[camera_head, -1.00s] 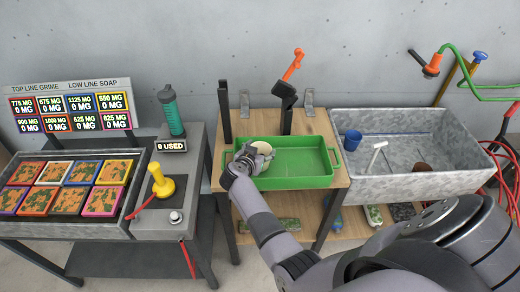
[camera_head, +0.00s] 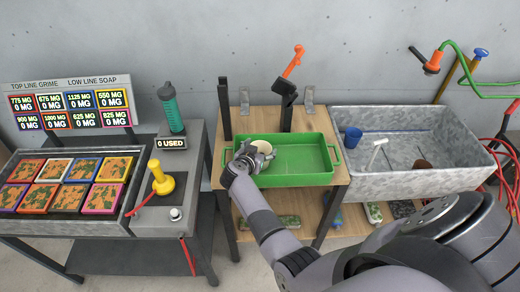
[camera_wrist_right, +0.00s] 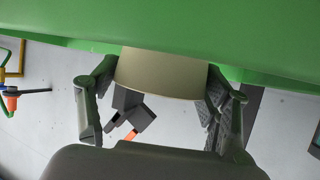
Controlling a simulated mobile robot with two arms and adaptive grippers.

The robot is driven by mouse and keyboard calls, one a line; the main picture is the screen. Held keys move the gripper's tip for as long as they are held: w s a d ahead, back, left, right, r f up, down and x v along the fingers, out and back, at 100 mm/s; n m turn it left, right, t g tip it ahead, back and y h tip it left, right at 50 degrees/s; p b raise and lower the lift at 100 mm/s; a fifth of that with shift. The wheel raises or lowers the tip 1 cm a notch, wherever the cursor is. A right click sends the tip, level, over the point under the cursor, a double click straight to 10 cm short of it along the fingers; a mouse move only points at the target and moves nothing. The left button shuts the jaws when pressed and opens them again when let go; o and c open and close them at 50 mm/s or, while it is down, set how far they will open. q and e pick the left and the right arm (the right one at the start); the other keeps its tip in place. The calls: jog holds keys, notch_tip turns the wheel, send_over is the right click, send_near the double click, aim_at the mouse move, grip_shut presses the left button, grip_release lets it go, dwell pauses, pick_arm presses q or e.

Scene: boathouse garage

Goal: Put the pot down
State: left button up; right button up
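The pot (camera_head: 261,147) is round and cream-coloured, near the left end of the green tray (camera_head: 318,178). My right gripper (camera_head: 250,158) is at its front left side. In the right wrist view the pot (camera_wrist_right: 162,75) sits between the two fingers of my right gripper (camera_wrist_right: 163,78). The fingertips meet its sides and appear shut on it. The green tray wall (camera_wrist_right: 210,30) hides part of the pot there, so I cannot see whether its base touches the tray floor. My left gripper is not in view.
The tray stands on a wooden table (camera_head: 228,200). The tray's right half is clear.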

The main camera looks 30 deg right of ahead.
jog(key=shift+o, duration=1.4)
notch_tip(320, 180, up, 10)
jog(key=shift+c, duration=0.4)
grip_shut()
dwell(0.5)
dwell(0.9)
